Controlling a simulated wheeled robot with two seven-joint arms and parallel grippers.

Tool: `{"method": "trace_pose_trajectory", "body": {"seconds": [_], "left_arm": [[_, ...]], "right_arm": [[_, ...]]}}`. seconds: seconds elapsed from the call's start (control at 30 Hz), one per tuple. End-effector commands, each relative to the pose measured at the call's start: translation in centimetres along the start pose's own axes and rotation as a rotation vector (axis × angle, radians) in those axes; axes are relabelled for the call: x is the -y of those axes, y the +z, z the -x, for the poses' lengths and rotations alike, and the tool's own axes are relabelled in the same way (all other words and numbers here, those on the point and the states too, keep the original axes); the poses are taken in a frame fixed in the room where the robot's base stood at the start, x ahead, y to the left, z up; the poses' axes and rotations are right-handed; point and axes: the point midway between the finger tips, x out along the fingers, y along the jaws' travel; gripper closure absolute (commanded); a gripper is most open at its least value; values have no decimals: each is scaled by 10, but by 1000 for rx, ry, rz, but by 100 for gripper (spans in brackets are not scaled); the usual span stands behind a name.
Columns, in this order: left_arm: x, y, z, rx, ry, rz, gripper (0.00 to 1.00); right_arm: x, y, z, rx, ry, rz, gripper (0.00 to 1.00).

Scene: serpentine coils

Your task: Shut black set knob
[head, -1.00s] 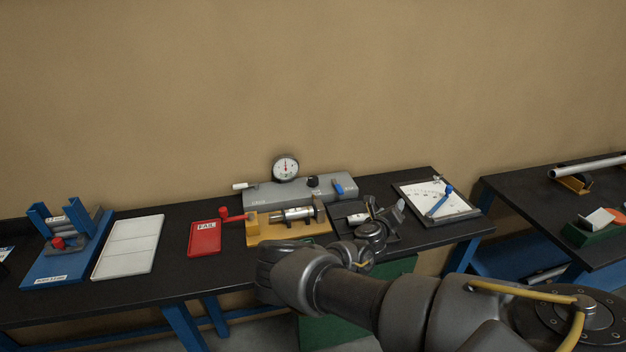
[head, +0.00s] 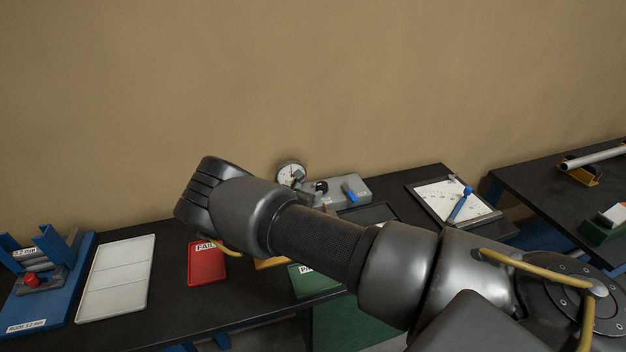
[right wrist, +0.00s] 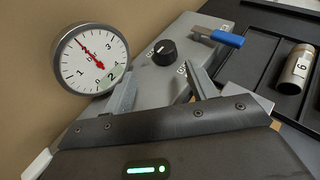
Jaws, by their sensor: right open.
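The black set knob (head: 321,187) sits on the grey gauge housing (head: 362,187), between the dial gauge (head: 290,173) and the blue lever (head: 350,192). In the right wrist view, the knob (right wrist: 164,52) has a white mark and lies just beyond my fingertips, roughly between them in the picture. My right gripper (right wrist: 163,86) is open and empty, its two grey fingers apart. It does not appear to touch the knob. In the head view my right gripper (head: 306,183) is small and partly hidden behind my forearm. My left gripper is not in view.
The dial gauge (right wrist: 92,60) with a red needle stands close left of my fingers. The blue lever (right wrist: 219,37) is to the right. A black tray (right wrist: 262,62) holds a metal cylinder (right wrist: 297,68) marked 6.

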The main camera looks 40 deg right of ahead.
Motion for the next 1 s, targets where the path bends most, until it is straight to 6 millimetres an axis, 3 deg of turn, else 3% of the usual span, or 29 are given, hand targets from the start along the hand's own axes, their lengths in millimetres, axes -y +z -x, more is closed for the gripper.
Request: {"method": "trace_pose_trajectory", "body": {"seconds": [0.17, 0.4, 0.47, 0.53, 0.73, 1.0], "left_arm": [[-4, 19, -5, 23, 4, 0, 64], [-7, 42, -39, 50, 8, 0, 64], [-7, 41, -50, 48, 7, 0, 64], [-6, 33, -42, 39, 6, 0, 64], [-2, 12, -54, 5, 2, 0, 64], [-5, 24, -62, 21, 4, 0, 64]], "right_arm": [[2, -2, -5, 1, -3, -1, 43], [2, -7, -26, 3, -3, 0, 43], [2, -8, -33, 3, -3, 0, 43], [2, -1, -42, 4, -3, 3, 43], [0, -3, -67, 4, 1, 3, 43], [0, 0, -90, 1, 0, 2, 43]]}}
